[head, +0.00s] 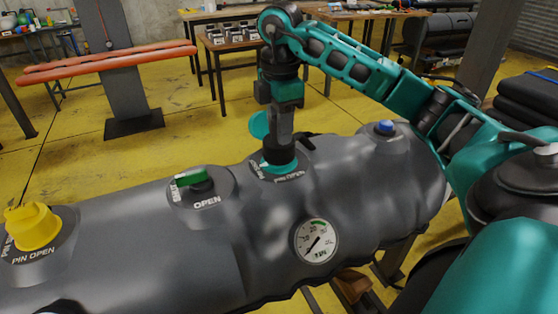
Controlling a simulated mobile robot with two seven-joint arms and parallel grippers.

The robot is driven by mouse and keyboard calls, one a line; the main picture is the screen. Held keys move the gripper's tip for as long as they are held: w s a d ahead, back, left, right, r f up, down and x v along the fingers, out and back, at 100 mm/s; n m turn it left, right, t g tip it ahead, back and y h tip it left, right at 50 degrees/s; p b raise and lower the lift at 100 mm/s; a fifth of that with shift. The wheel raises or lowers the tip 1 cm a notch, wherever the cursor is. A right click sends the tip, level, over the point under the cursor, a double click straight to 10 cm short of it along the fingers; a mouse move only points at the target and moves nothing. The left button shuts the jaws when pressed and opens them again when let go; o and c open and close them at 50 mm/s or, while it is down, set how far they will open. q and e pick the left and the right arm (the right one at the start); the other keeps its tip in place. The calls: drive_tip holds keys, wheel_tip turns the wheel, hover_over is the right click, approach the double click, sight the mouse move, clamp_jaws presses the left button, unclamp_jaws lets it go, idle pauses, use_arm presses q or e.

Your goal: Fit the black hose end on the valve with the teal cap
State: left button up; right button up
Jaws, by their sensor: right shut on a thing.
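The grey inflatable tube (120,250) lies across the front of the head view. The valve with the teal cap (259,125) is near its middle; the cap stands flipped up to the left, and a teal ring (281,168) shows at the valve's base. My right gripper (279,140) points down over this valve, shut on the black hose end (277,156). The hose end is upright at the teal ring; whether it is fully seated I cannot tell. A short black piece of hose shows to its right. My left gripper is not in view.
Other valves on the tube have a yellow cap (33,227), a green handle (192,177) and a blue cap (386,127). A pressure gauge (316,241) sits in front. An orange-padded stand (110,62) and workbenches (240,45) stand behind, with open yellow floor between.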

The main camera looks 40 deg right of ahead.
drive_tip(key=shift+f+b, duration=0.35)
drive_tip(key=shift+f, duration=0.35)
drive_tip(key=shift+r, duration=0.1)
drive_tip(key=shift+r+m+p, duration=0.1)
drive_tip(key=shift+m+p, duration=0.65)
drive_tip(key=shift+m, duration=0.25)
drive_tip(key=shift+m+p, duration=0.3)
drive_tip(key=shift+m, duration=0.5)
drive_tip(key=shift+m, duration=0.3)
